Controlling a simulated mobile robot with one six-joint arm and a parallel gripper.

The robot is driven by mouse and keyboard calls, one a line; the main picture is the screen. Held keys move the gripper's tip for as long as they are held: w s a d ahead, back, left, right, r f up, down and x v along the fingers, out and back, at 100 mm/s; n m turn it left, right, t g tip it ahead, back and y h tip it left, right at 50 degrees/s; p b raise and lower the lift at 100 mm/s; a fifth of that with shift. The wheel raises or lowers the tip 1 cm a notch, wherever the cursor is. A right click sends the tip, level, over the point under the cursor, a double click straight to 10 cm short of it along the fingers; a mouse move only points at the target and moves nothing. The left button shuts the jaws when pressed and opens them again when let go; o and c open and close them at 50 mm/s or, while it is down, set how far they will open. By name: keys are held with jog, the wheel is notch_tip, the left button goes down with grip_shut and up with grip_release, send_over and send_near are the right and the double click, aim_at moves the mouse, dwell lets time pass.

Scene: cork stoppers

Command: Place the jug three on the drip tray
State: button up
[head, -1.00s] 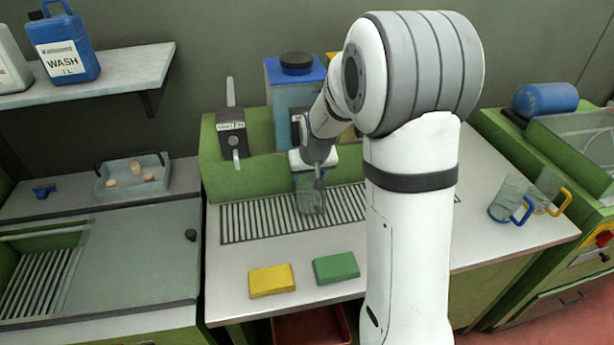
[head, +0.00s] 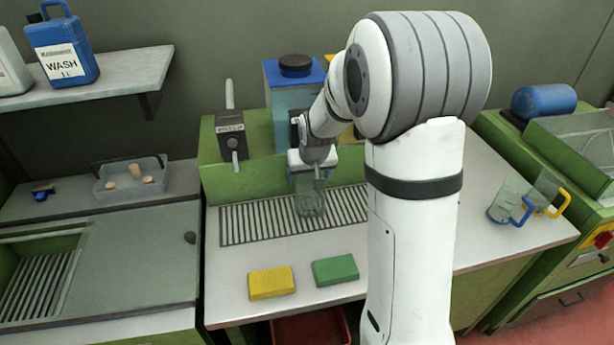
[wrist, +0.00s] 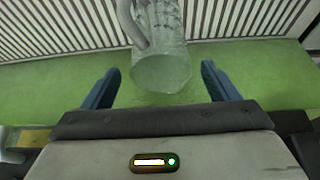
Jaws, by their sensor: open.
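A clear jug (head: 310,205) stands upright on the slatted drip tray (head: 255,220) in front of the green tap housing. The jug (wrist: 165,68) also shows in the wrist view, with its handle at the left and the tray slats (wrist: 235,18) behind it. My gripper (head: 307,178) is just above and behind the jug in the head view. In the wrist view its two blue fingers (wrist: 160,85) are spread apart, with the jug ahead of and between them, not gripped. Whether this jug bears a number I cannot tell.
Two more jugs, one with a blue handle (head: 508,205) and one with a yellow handle (head: 548,192), stand at the counter's right. A yellow sponge (head: 271,282) and a green sponge (head: 335,269) lie in front of the tray. A tap (head: 232,135) is at the left.

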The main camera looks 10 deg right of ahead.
jog(key=b+v, duration=0.1)
jog(key=v, duration=1)
jog(key=s+g, duration=0.1)
jog(key=s, duration=2.3)
jog(key=shift+a+f, duration=0.15)
jog(key=shift+f, duration=0.1)
